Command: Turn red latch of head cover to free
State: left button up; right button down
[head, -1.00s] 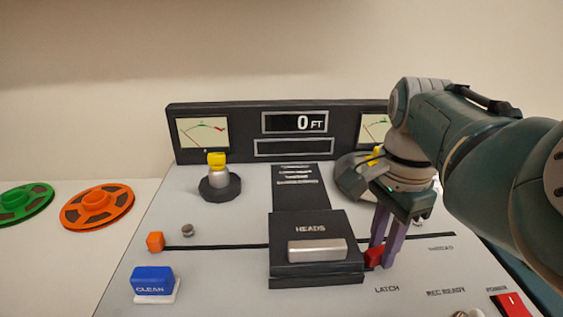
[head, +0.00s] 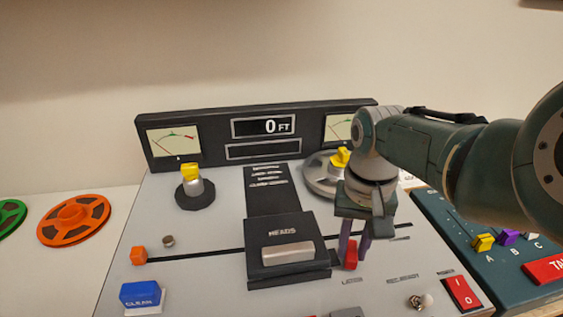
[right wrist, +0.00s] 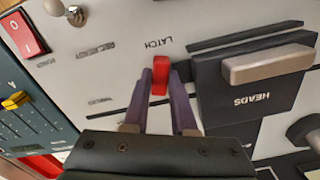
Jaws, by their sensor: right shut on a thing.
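The red latch (head: 351,254) sits just right of the black head cover (head: 288,247), which is marked HEADS and has a light metal handle. My right gripper (head: 353,256) reaches down from above with its purple fingers at the latch. In the right wrist view the red latch (right wrist: 160,75) stands between the two fingertips (right wrist: 161,82), and the gripper is shut on it. The word LATCH is printed beside it. The head cover (right wrist: 250,85) lies flat on the deck. My left gripper is not in view.
A power switch (head: 463,293) and a small metal toggle (head: 420,301) are at the front right. A blue CLEAN block (head: 140,294) and an orange block (head: 138,255) are at the left. A mixer panel (head: 470,225) borders the deck on the right.

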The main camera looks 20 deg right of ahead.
aim_at(355, 249)
jog(key=shift+d+n+p, duration=0.2)
jog(key=shift+n+p, duration=0.1)
jog(key=shift+n, duration=1.7)
jog(key=c, duration=0.7)
grip_release()
notch_tip(355, 249, up, 10)
jog(key=p, duration=0.7)
